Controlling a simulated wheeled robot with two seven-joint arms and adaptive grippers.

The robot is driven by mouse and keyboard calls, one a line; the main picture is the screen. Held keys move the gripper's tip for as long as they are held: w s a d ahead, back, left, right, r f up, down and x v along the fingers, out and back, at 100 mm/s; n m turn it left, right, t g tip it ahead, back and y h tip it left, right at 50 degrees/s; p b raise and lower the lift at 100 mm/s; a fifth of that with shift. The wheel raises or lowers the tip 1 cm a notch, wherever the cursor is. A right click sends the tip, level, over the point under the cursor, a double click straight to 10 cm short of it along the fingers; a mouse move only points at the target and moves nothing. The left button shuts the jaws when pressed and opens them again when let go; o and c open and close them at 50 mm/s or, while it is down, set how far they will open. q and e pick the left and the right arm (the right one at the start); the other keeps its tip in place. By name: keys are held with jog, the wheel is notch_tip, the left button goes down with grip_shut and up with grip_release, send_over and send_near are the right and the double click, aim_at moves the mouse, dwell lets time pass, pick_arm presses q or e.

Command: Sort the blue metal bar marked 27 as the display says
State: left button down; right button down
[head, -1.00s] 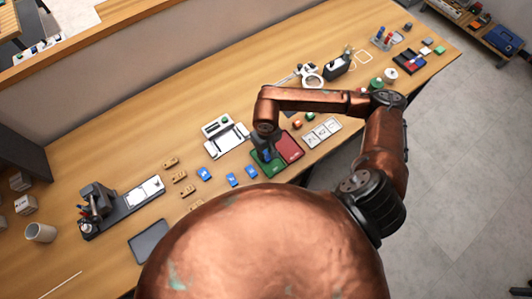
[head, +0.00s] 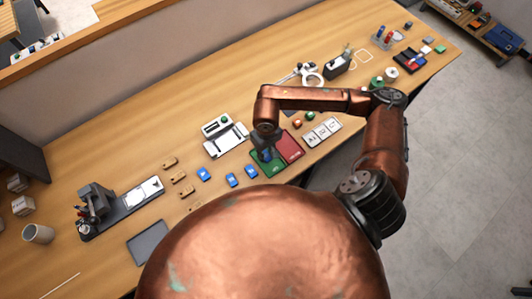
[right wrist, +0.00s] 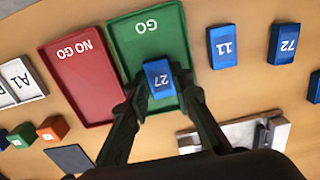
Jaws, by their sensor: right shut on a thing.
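The blue metal bar marked 27 (right wrist: 158,79) is between the fingers of my right gripper (right wrist: 160,94) in the right wrist view. The gripper is shut on it, over the near part of the green tray marked GO (right wrist: 150,38). I cannot tell whether the bar touches the tray floor. The red tray marked NO GO (right wrist: 72,65) lies right beside the green one. In the head view my right gripper (head: 266,151) hangs over the green tray (head: 268,169), with the red tray (head: 291,148) to its right. A white device (head: 217,127) stands behind; its reading is too small. My left gripper is out of view.
Blue bars marked 11 (right wrist: 223,46) and 72 (right wrist: 285,43) lie beside the green tray, with another at the picture edge. Tan blocks (head: 179,177) lie farther left. White lettered cards (head: 322,132) and small coloured cubes (right wrist: 53,128) are by the red tray.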

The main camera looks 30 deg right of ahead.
jog(key=c, duration=1.6)
grip_release()
jog(key=shift+r, duration=0.1)
notch_tip(320, 180, up, 12)
jog(key=shift+f, duration=0.1)
jog(key=shift+a, duration=0.1)
